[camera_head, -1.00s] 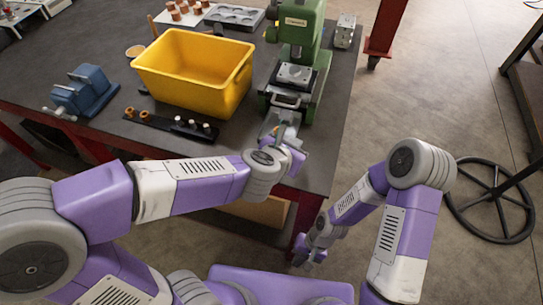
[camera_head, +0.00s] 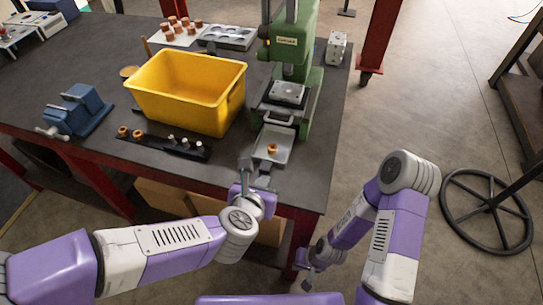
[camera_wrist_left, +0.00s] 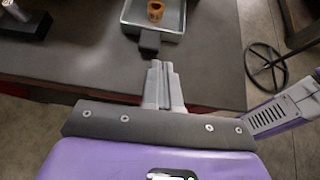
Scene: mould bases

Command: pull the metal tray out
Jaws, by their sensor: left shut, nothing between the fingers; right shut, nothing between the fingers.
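The metal tray (camera_head: 285,153) is a shallow grey pan standing out from the front of the green press (camera_head: 292,50). A small orange-brown ring (camera_head: 272,149) sits in it. In the left wrist view, the tray (camera_wrist_left: 128,13) has a dark handle (camera_wrist_left: 149,42) on its near edge. My left gripper (camera_head: 245,164) is at the table's front edge, close to the handle. In the left wrist view its fingers (camera_wrist_left: 160,68) are shut and empty, just short of the handle. My right gripper (camera_head: 308,281) is shut and empty, low beside the table's front right corner.
A yellow bin (camera_head: 190,95) stands left of the press. A black strip (camera_head: 160,146) with small parts lies before it. A blue vise (camera_head: 78,110) is at the left. Bare tabletop lies right of the tray. A black handwheel (camera_head: 487,212) is at the right.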

